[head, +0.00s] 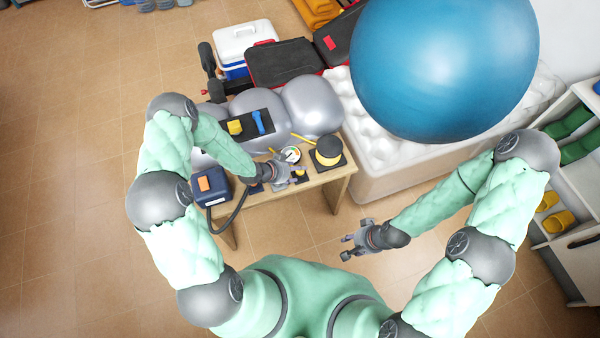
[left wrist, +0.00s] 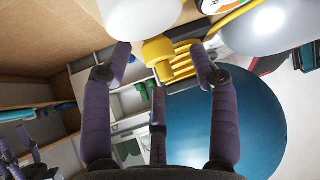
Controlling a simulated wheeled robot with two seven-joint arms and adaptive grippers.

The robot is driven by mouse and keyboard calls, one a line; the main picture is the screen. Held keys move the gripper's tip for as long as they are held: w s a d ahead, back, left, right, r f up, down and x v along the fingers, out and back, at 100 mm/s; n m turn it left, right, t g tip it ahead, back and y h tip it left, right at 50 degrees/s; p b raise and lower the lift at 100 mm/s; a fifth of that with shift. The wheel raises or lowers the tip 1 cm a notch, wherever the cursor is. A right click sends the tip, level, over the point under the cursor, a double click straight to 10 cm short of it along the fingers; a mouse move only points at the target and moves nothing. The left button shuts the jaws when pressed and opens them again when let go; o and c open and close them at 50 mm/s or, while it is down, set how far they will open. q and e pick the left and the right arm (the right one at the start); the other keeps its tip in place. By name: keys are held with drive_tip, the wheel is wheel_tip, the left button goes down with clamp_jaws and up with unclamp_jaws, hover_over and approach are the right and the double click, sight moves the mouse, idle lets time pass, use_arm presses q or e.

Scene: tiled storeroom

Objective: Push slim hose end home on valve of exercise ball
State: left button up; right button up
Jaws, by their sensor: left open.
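The large blue exercise ball (head: 445,60) rests on a white bumpy-topped block at the upper right; it also fills the lower right of the left wrist view (left wrist: 262,125). I cannot make out its valve. A black hose (head: 238,212) curves from the blue pump box (head: 212,188) up toward my left wrist. Its slim end is not clearly visible. My right gripper (head: 352,238) is open and empty in front of the table.
Grey balls (head: 312,105) sit behind. A shelf (head: 570,190) stands right. Floor on the left is clear.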

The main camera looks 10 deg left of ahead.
use_arm(q)
drive_tip(key=shift+x, duration=1)
drive_tip(key=c, duration=1.2)
drive_tip(key=shift+r, duration=0.15)
